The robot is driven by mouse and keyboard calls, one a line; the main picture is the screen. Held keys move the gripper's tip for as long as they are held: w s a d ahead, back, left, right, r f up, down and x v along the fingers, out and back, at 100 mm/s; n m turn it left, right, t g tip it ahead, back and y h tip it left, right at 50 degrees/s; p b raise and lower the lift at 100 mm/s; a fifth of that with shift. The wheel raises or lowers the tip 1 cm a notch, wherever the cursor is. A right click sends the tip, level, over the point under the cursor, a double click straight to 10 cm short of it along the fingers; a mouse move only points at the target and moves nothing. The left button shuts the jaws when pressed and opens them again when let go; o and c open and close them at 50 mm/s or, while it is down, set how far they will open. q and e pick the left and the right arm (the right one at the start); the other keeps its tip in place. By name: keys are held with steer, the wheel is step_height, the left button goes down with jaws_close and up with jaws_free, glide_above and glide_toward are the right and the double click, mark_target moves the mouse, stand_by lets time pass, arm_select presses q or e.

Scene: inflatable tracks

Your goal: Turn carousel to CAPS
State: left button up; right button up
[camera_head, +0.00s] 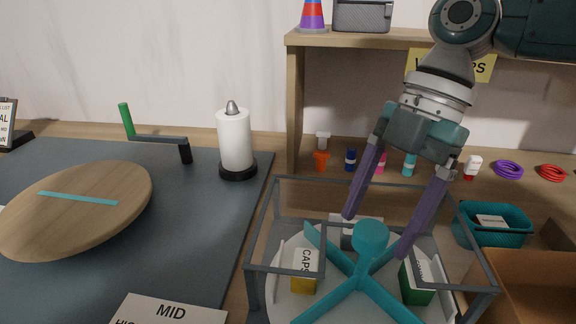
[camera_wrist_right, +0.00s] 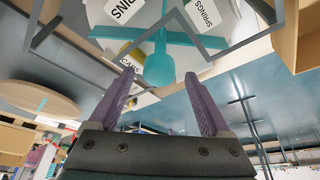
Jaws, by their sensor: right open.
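The carousel is a round white disc (camera_head: 290,296) with teal crossed dividers and a round teal knob (camera_head: 370,237) at its centre. A card reading CAPS (camera_head: 306,261) stands on a yellow bin in the left compartment. A green bin (camera_head: 416,291) with a white card is in the right compartment. My right gripper (camera_head: 376,235) is open, with its purple fingers pointing down on either side of the knob, apparently apart from it. My left gripper is out of view.
A grey open frame (camera_head: 262,270) surrounds the carousel. A teal tray (camera_head: 492,234) and a cardboard box (camera_head: 535,285) stand at right. A wooden shelf (camera_head: 297,110) with small bottles is behind. A tilted wooden disc (camera_head: 90,225) and paper roll (camera_head: 235,140) are at left.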

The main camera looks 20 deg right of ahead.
steer(key=shift+a+f, duration=0.2)
steer(key=shift+f, duration=0.15)
jaws_close()
stand_by(0.5)
stand_by(0.3)
